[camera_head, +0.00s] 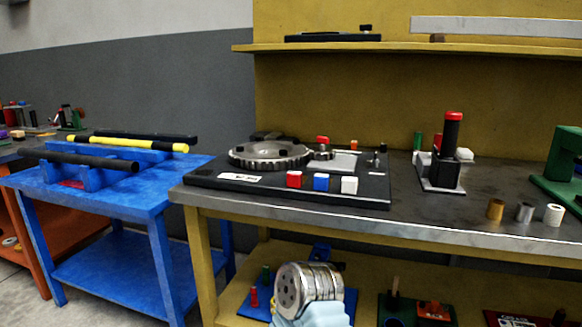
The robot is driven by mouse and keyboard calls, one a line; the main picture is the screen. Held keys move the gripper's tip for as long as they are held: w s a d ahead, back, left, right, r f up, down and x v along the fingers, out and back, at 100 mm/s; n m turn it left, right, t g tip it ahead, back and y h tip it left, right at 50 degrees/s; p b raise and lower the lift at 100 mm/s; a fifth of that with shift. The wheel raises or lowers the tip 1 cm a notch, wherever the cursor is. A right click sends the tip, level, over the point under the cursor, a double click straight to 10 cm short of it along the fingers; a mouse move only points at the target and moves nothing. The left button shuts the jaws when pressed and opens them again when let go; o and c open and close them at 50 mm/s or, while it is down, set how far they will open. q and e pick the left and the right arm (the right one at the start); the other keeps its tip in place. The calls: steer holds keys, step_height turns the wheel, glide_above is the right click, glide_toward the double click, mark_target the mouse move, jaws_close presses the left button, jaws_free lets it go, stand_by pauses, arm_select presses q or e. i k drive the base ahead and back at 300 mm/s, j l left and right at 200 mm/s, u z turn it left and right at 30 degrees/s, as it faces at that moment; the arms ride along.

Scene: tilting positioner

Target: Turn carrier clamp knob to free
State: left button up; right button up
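A black base plate (235,196) lies on the workbench. It bears a large toothed metal disc (268,157) at its left. A small red-topped knob (322,139) stands just right of the disc, above a small metal gear. Farther right, a separate black device (441,168) with an upright red-capped handle (452,125) stands on a light base. I cannot tell for sure which knob is the carrier clamp knob, or its setting. Neither gripper shows.
The bench top (420,224) is bare in front of the plate. Brass, steel and white cylinders stand at right, near a green fixture (558,165). A blue table (120,196) with bars stands left. A yellow shelf (390,47) hangs above. A ribbed metal part, possibly mine, shows below.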

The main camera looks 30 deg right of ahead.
mark_target(376, 161)
steer(key=z, duration=1.7)
steer(key=i, duration=0.05)
